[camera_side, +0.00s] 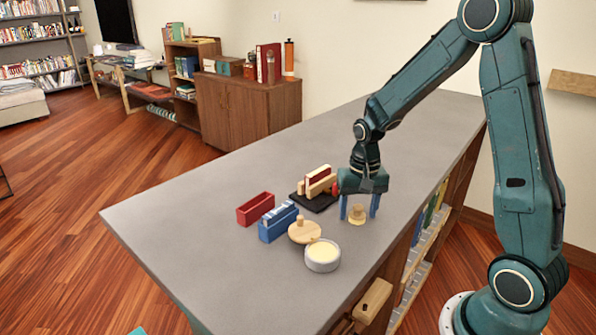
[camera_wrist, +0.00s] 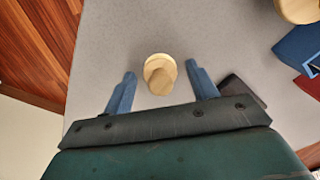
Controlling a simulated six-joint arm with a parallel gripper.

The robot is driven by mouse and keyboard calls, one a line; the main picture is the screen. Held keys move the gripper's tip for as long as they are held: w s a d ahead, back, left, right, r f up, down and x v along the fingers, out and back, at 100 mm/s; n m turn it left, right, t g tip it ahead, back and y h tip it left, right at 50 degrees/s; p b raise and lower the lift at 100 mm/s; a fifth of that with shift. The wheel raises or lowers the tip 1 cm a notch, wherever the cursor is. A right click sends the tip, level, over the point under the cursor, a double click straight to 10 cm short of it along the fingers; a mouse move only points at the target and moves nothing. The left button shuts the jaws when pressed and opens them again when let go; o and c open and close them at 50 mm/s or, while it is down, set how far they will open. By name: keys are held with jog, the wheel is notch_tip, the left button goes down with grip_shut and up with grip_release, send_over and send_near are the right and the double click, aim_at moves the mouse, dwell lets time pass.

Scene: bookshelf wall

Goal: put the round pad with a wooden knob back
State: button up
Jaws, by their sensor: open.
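The round pad with a wooden knob (camera_side: 357,219) stands on the grey counter, a small pale disc with a knob on top. It also shows in the wrist view (camera_wrist: 159,67), with its knob toward the camera. My gripper (camera_side: 358,214) is above it, pointing down and open. In the wrist view, my two blue fingers (camera_wrist: 161,70) are on either side of the pad, with a gap at each side. A round tin (camera_side: 322,262) with a cream-coloured top stands nearer the counter's front edge. A wooden lid with a knob (camera_side: 303,234) is beside the tin.
A blue box (camera_side: 275,233) with blocks in it and an empty-looking red box (camera_side: 255,213) stand left of the lid. A black tray (camera_side: 322,203) with wooden and red pieces lies close behind-left of my gripper. The counter's left part (camera_side: 180,225) is clear.

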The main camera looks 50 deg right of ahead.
aim_at(360, 206)
jog(key=shift+r, duration=0.1)
notch_tip(360, 206, up, 12)
dwell(0.8)
jog(key=shift+s+r, duration=0.1)
jog(key=shift+r, duration=0.05)
dwell(0.3)
jog(key=s+a+r+n+t, duration=0.2)
jog(key=s+a+r+n, duration=0.1)
jog(key=s+a, duration=0.3)
jog(key=s+a+r+n+t, duration=0.3)
jog(key=s+a+n, duration=0.2)
jog(key=s, duration=0.5)
jog(key=shift+s+a+r+n, duration=0.2)
jog(key=shift+a+n, duration=0.15)
jog(key=shift+n, duration=0.15)
